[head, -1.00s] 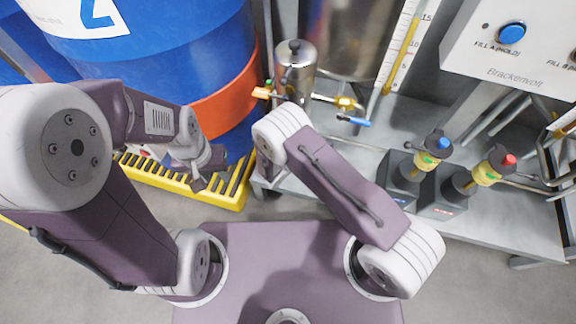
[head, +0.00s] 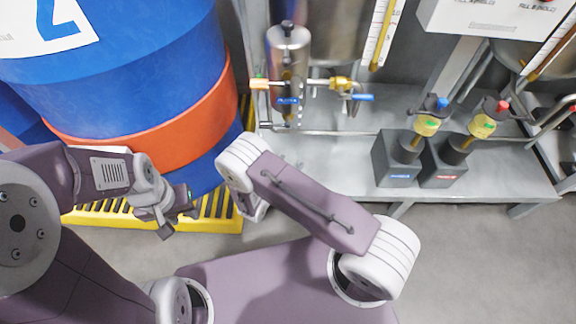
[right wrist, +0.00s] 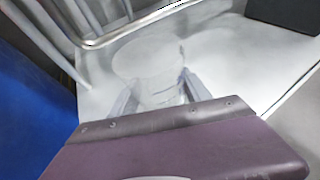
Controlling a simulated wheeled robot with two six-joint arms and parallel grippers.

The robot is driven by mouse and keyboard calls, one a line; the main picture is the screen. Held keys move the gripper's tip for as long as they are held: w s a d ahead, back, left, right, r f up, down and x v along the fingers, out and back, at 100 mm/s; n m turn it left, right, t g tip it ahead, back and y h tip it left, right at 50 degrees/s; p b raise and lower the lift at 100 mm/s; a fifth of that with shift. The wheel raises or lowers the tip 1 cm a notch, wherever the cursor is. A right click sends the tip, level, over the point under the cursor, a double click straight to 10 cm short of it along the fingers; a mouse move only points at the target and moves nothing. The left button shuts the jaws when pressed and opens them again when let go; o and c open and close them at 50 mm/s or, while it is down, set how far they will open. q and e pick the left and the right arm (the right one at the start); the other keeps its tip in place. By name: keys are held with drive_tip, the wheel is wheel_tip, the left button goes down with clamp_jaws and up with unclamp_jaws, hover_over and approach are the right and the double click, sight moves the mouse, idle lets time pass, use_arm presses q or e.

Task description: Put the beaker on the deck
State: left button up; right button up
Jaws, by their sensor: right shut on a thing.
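The clear glass beaker (right wrist: 150,68) is faint in the right wrist view. My right gripper (right wrist: 158,92) is shut on it, with one finger on each side. The pale grey metal deck (right wrist: 215,60) lies behind and below the beaker; I cannot tell whether they touch. The deck (head: 320,165) also shows in the head view, in front of the steel vessels. There my right arm hides the right gripper and the beaker. My left gripper (head: 176,212) has its fingers apart and is empty, near the yellow grating.
A blue drum (head: 120,80) with an orange band stands on the yellow grating (head: 215,208) at left. A steel cylinder (head: 289,65) with valves stands at the deck's back. Two dark pump blocks (head: 397,165) (head: 442,168) stand right; the deck's middle is clear.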

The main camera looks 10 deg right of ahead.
drive_tip(key=o, duration=1.3)
drive_tip(key=shift+f, duration=0.1)
drive_tip(key=shift+o, duration=0.2)
drive_tip(key=shift+r, duration=0.25)
drive_tip(key=p+v, duration=0.5)
drive_tip(key=v, duration=0.6)
drive_tip(key=shift+a+r+p, duration=0.1)
drive_tip(key=shift+p, duration=0.25)
drive_tip(key=shift+s+a, duration=0.25)
drive_tip(key=shift+s, duration=0.1)
